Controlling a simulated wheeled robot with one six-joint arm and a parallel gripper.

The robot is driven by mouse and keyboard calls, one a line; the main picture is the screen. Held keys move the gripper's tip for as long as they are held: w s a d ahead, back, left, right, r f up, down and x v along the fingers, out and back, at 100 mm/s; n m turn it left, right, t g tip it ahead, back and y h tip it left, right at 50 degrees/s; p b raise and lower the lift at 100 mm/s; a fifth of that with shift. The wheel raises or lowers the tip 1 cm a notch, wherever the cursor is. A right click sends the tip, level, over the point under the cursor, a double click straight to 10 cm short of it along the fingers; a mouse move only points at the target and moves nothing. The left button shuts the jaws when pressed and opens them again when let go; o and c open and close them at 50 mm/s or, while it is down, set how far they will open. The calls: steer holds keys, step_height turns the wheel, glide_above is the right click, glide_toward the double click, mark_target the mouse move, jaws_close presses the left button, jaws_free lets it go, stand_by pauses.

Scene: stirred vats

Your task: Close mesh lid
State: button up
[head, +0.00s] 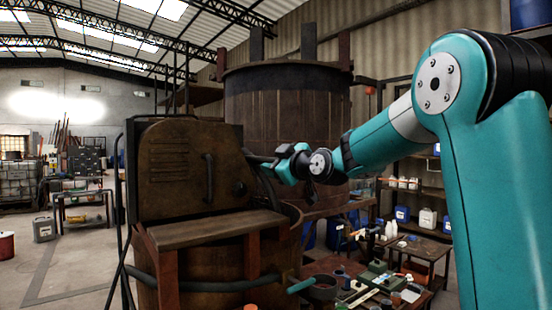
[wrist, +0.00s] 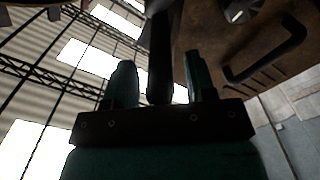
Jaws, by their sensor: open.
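A brown, worn upright panel with slots (head: 185,168), likely the mesh lid though I see no mesh, stands above a wooden vat (head: 208,275). A dark bar handle (head: 208,178) is on its face. My gripper (head: 262,160) is at the panel's right edge. In the wrist view the panel (wrist: 225,45) fills the upper right, with its handle (wrist: 268,52) right of my fingers. My gripper (wrist: 160,72) is open there, with a dark bar (wrist: 160,50) between its fingers. I cannot tell whether they touch it.
A large wooden vat (head: 285,110) rises behind my gripper. A low table with tools and containers (head: 375,288) stands at the lower right. Shelves with jugs (head: 425,218) are behind it. The floor at left (head: 75,260) is mostly clear.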

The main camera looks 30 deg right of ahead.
jaws_close()
steer(key=shift+d, duration=0.1)
steer(key=d+f+m+b, duration=0.2)
steer(key=d+m+b, duration=0.1)
steer(key=d+m, duration=0.3)
steer(key=d+f+m+b, duration=0.2)
steer(key=d+m+b, duration=0.1)
steer(key=d, duration=0.5)
steer(key=d+f+m+b, duration=0.6)
steer(key=d+f+m, duration=0.1)
steer(key=f, duration=0.6)
steer(key=shift+w+f+m, duration=0.2)
steer(key=shift+w+m, duration=0.15)
steer(key=shift+m, duration=0.45)
steer(key=shift+d+f, duration=0.1)
steer(key=shift+f, duration=0.05)
